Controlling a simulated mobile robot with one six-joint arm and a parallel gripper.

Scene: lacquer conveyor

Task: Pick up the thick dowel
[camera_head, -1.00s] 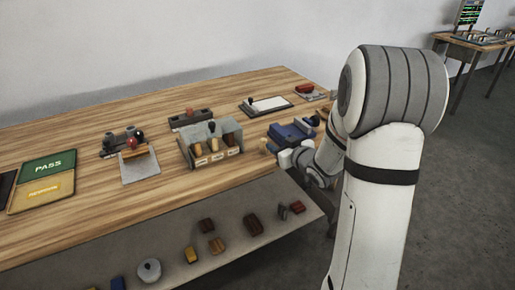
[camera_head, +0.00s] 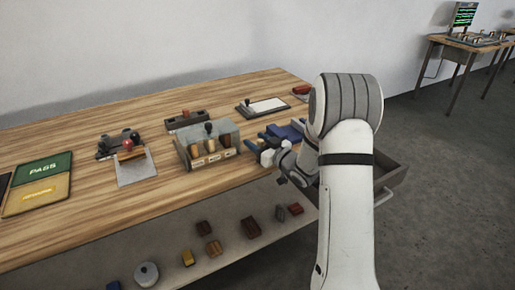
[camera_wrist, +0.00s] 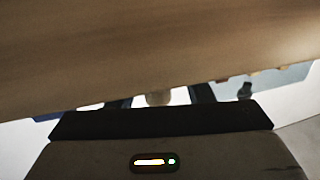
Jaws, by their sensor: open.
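My gripper (camera_head: 264,150) is open at the right front edge of the wooden table, just right of the grey rack and in front of the blue items. Its two dark fingers also show in the wrist view (camera_wrist: 160,97). Between them is a pale rounded piece (camera_wrist: 158,99), which may be the thick dowel; the wrist view shows only a small part of it. I cannot tell whether the fingers touch it. In the head view the gripper hides this spot. The rack (camera_head: 229,151) holds several tan and brown wooden pieces (camera_head: 212,145) in labelled slots.
A blue object (camera_head: 290,132) lies behind my gripper. An open drawer (camera_head: 387,177) with a handle is right of my arm. Several small blocks (camera_head: 251,227) lie on the grey belt (camera_head: 150,241) along the front. A green PASS tray (camera_head: 43,168) is at the left.

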